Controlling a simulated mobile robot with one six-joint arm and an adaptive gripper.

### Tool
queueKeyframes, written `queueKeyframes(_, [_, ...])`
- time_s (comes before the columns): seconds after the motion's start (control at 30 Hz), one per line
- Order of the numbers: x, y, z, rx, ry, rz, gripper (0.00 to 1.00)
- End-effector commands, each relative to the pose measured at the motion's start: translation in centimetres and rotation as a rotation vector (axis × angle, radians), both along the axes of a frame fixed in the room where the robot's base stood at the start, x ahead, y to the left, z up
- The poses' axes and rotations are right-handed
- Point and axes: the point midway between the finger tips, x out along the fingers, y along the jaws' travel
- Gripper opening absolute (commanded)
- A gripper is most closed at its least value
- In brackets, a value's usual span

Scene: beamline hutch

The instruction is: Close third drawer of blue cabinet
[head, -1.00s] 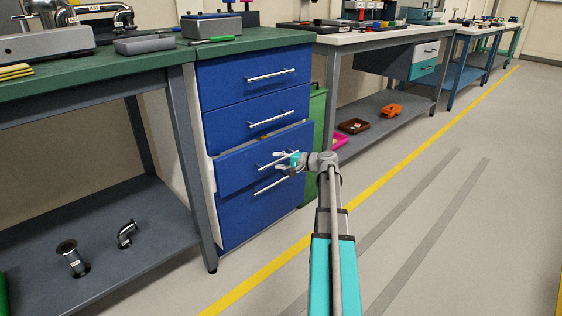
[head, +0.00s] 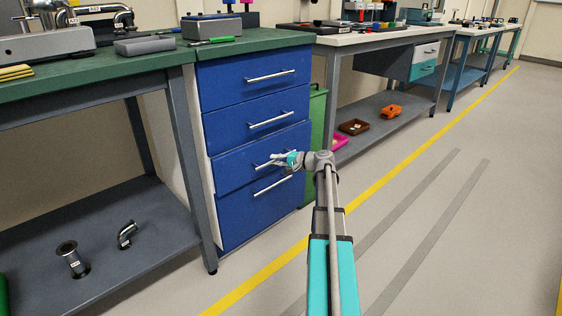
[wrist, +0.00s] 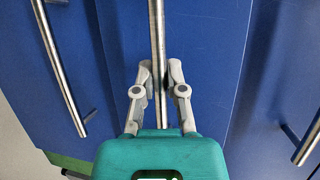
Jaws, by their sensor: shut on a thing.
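The blue cabinet (head: 253,99) stands under the green bench top, with several drawers stacked in its front. My gripper (head: 285,160) is at the third drawer's bar handle. In the wrist view the handle (wrist: 157,45) runs between the two fingers of my gripper (wrist: 159,88), which are shut on it. The fingers and wrist hide the right part of the handle in the head view.
The fourth drawer's handle (head: 272,185) is just below my gripper. The floor (head: 420,220) to the right is clear.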

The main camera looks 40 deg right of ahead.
Motion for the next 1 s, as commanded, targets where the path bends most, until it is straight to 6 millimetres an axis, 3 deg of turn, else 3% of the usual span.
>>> queueKeyframes(0.13, [2.1, 0.1, 0.0, 0.000, 0.000, 0.002, 0.00])
queueKeyframes(0.43, [2.4, 0.2, 0.1, 0.001, -0.002, 0.000, 0.00])
queueKeyframes(0.47, [2.4, 0.2, 0.1, 0.001, -0.002, 0.001, 0.19])
queueKeyframes(0.63, [2.4, 0.2, 0.0, 0.001, -0.002, 0.001, 0.51])
queueKeyframes(1.0, [2.2, 0.2, 0.0, 0.001, -0.001, 0.001, 0.51])
